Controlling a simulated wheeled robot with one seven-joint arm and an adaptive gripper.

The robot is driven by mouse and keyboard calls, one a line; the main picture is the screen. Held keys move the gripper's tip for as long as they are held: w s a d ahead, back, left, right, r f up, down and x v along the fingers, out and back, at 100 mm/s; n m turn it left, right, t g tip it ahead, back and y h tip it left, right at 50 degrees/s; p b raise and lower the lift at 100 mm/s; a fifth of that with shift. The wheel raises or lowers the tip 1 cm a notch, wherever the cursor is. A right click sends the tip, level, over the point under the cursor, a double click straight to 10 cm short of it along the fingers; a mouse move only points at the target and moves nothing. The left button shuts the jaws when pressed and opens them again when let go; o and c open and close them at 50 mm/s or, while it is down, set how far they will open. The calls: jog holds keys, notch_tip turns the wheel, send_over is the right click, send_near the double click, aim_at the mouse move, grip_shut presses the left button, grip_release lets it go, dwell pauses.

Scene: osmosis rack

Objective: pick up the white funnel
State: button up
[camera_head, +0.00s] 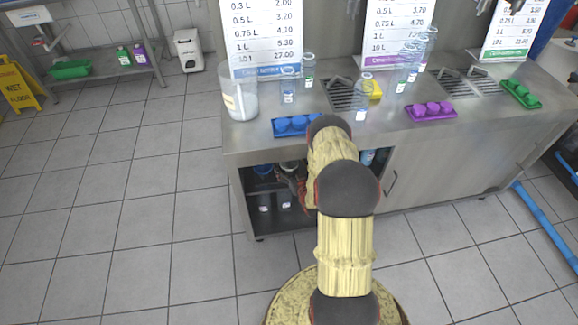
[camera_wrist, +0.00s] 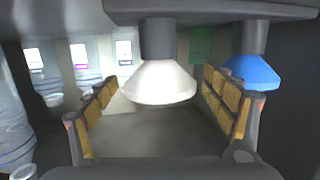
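The white funnel (camera_wrist: 160,82) shows in the middle of the wrist view, its wide mouth down and a dark grey neck above it, under a dark bar. My gripper (camera_wrist: 158,88) is open, with one yellow-padded finger on each side of the funnel. Narrow gaps show between the funnel and both fingers. I cannot tell how far it lies between them. In the head view my arm reaches down into the open compartment of the steel counter (camera_head: 408,165). The gripper and white funnel are mostly hidden there.
A blue funnel (camera_wrist: 255,72) hangs just right of my right finger. The compartment's walls and top enclose my gripper. On the countertop are a white bucket (camera_head: 240,100) and a blue tray (camera_head: 283,132).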

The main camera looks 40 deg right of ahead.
jog(key=shift+c, duration=1.2)
jog(key=c, duration=0.7)
jog(key=shift+r, duration=0.1)
